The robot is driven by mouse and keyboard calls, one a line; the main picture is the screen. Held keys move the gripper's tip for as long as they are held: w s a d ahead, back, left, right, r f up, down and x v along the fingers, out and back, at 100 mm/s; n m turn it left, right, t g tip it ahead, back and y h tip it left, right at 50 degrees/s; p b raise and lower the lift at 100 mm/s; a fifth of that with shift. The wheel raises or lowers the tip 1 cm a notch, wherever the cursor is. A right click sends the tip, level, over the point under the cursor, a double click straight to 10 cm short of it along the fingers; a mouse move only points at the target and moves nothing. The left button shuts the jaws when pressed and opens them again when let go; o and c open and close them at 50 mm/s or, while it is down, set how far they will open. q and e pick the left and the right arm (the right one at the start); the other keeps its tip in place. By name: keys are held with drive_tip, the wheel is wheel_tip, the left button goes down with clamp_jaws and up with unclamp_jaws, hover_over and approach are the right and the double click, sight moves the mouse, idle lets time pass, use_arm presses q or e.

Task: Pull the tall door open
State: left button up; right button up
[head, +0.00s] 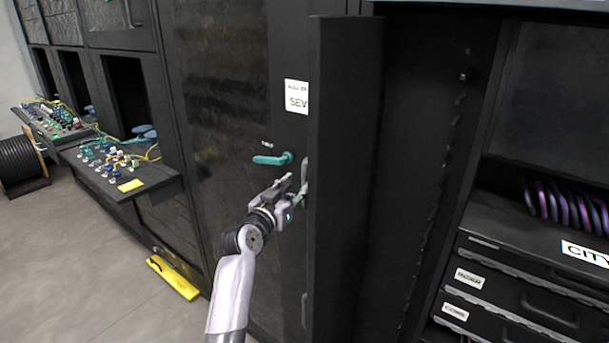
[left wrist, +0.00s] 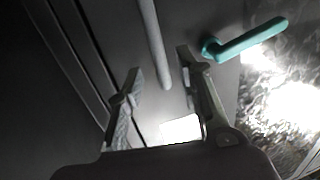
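A tall dark door panel (head: 346,170) stands in the middle of the head view, its edge jutting forward. A grey vertical bar handle (head: 305,170) shows at its left side, and it also shows in the left wrist view (left wrist: 152,35). My left gripper (head: 297,186) is at the handle's height. In the left wrist view the two fingers (left wrist: 160,60) are spread, with the bar's lower end between them in the picture. Neither finger visibly presses on it, and I cannot tell the depth between them. My right gripper is out of view.
A teal lever handle (head: 272,159) sticks out left of the bar, and shows in the left wrist view (left wrist: 245,40). Drawers (head: 520,300) stand at right. A bench with connectors (head: 125,180) juts out at left. A yellow object (head: 173,278) lies on the floor.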

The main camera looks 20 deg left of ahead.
sight(303, 179)
use_arm(q)
drive_tip(key=shift+w+d+p, duration=0.15)
drive_tip(key=shift+w+d, duration=0.05)
drive_tip(key=shift+w, duration=1.2)
drive_tip(key=shift+w+d+p, duration=0.15)
drive_tip(key=shift+w+d, duration=0.05)
drive_tip(key=shift+w, duration=1.2)
clamp_jaws()
